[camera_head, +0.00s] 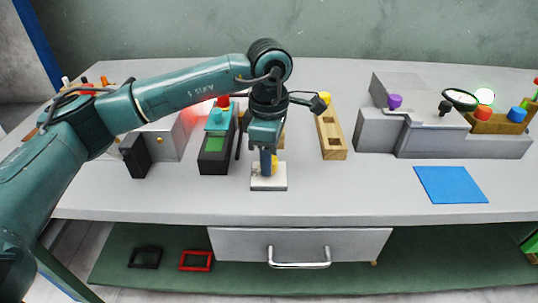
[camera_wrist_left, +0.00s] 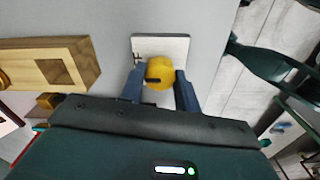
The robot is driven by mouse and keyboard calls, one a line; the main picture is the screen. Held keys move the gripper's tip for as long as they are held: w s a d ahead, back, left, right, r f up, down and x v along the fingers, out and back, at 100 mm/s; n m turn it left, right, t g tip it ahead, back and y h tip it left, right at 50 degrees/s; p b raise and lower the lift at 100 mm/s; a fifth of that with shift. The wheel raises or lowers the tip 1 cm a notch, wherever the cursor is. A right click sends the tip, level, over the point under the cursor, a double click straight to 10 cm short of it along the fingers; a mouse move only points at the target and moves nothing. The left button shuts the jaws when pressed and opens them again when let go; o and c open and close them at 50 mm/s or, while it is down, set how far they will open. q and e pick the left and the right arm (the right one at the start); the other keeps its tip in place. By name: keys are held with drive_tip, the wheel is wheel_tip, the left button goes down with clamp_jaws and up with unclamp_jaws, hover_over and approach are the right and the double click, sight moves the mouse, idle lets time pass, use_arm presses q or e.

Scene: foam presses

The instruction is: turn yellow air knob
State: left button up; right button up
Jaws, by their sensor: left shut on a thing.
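The yellow air knob (camera_wrist_left: 160,73) is round with a dark slot mark, and it sits on a small white square plate (camera_wrist_left: 174,47). In the head view the knob (camera_head: 274,163) shows partly behind my left gripper, above the white plate (camera_head: 269,184) on the table. My left gripper (camera_head: 268,168) points down over the plate. In the left wrist view its two blue fingers (camera_wrist_left: 160,84) are shut on the knob, one on each side. My right gripper is in neither view.
A wooden block with a yellow top piece (camera_head: 332,138) stands right of my gripper. A black box with a green panel (camera_head: 214,152) is on the left. A grey press (camera_head: 440,142) and a blue mat (camera_head: 450,184) lie to the right. A drawer (camera_head: 225,244) is below the table.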

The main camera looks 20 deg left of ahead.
use_arm(q)
drive_tip(key=shift+r, duration=0.1)
drive_tip(key=o, duration=1)
wheel_tip(320, 180, up, 13)
drive_tip(key=shift+r, duration=0.1)
